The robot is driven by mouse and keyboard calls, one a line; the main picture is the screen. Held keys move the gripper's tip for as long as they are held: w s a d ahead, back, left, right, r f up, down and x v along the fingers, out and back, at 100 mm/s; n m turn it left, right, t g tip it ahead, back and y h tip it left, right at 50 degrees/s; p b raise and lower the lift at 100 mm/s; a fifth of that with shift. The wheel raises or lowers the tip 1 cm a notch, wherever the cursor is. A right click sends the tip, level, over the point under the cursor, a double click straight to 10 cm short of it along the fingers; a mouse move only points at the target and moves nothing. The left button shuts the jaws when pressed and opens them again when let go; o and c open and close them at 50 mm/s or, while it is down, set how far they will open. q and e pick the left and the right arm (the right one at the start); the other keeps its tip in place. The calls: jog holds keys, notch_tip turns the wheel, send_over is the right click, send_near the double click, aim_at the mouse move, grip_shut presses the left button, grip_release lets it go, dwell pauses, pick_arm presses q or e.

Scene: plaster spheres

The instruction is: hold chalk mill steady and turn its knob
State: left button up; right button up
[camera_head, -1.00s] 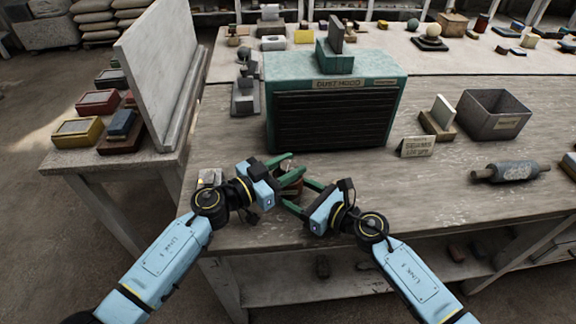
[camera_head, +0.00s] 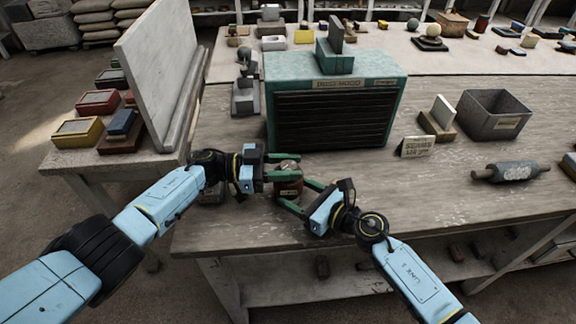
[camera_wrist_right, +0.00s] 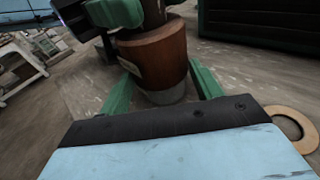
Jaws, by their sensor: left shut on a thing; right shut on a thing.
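The chalk mill (camera_head: 289,190) is a small reddish-brown upright body with a pale label, near the table's front edge. Its rounded knob (camera_head: 287,164) is on top. My left gripper (camera_head: 293,167) comes in from the left, its green fingers shut on the knob. My right gripper (camera_head: 291,193) comes from the lower right, shut on the mill's body below. In the right wrist view the mill's brown body (camera_wrist_right: 160,60) stands between my right green fingers, and the left gripper's green fingers (camera_wrist_right: 118,12) show at the top. The knob is mostly hidden there.
A teal dust hood (camera_head: 333,115) with a dark slatted front stands behind the mill. A small sign (camera_head: 416,146), a grey bin (camera_head: 494,113) and a grey roller (camera_head: 510,171) sit to the right.

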aim_at(288, 165)
pick_arm(q)
jog(key=shift+f+g, duration=0.2)
jog(key=shift+g, duration=0.1)
dwell(0.4)
jog(key=o, duration=1)
jog(key=shift+r, duration=0.1)
jog(key=shift+r, duration=0.1)
jog(key=shift+r, duration=4.95)
jog(key=shift+m, duration=0.3)
